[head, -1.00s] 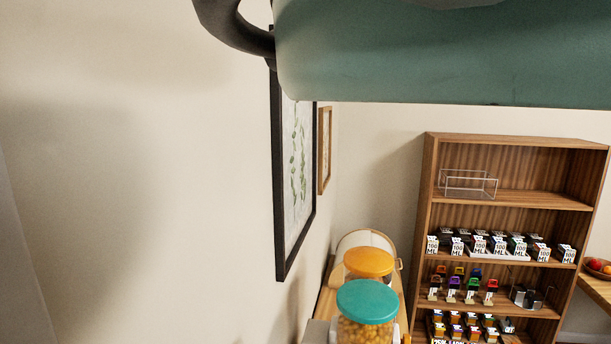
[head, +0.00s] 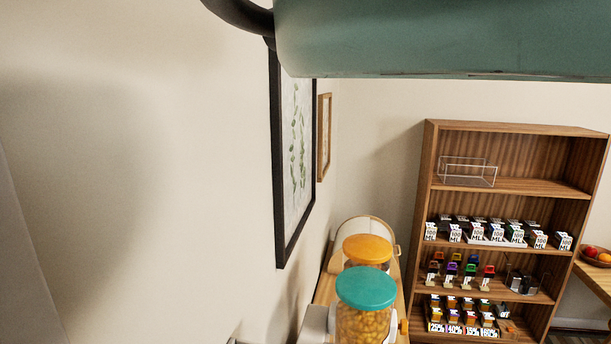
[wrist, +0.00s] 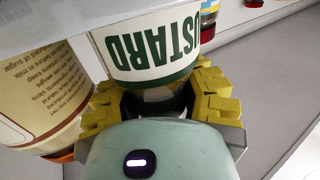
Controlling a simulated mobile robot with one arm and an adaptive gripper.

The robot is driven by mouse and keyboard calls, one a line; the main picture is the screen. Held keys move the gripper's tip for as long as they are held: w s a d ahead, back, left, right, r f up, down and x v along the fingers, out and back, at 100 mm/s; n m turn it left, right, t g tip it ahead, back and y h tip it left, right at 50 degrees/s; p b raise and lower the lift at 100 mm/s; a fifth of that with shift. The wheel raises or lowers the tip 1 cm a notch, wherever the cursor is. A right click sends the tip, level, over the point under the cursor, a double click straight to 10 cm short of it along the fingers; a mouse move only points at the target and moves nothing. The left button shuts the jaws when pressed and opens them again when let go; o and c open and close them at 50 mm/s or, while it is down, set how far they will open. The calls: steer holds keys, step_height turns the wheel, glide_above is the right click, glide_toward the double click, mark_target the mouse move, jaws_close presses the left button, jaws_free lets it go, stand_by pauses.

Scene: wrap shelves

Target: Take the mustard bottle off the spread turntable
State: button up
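The mustard bottle (wrist: 150,50) shows in the wrist view with a white label, a green band and the letters "STARD" upside down in the picture. My gripper (wrist: 158,80) has its two yellow ridged fingers on either side of the bottle, around its end nearest my palm. The fingers are apart, but whether they press on the bottle does not show clearly. The bottle's far end lies behind a pale translucent strip (wrist: 70,18), and the turntable cannot be made out for sure. In the head view neither the bottle nor my fingers show.
A large jar with a cream label (wrist: 40,95) stands close at the left finger. In the head view are a teal-lidded jar (head: 365,288), an orange-lidded jar (head: 367,249) and a wooden bookcase (head: 428,190).

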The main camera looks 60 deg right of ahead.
jaws_close()
stand_by(0.5)
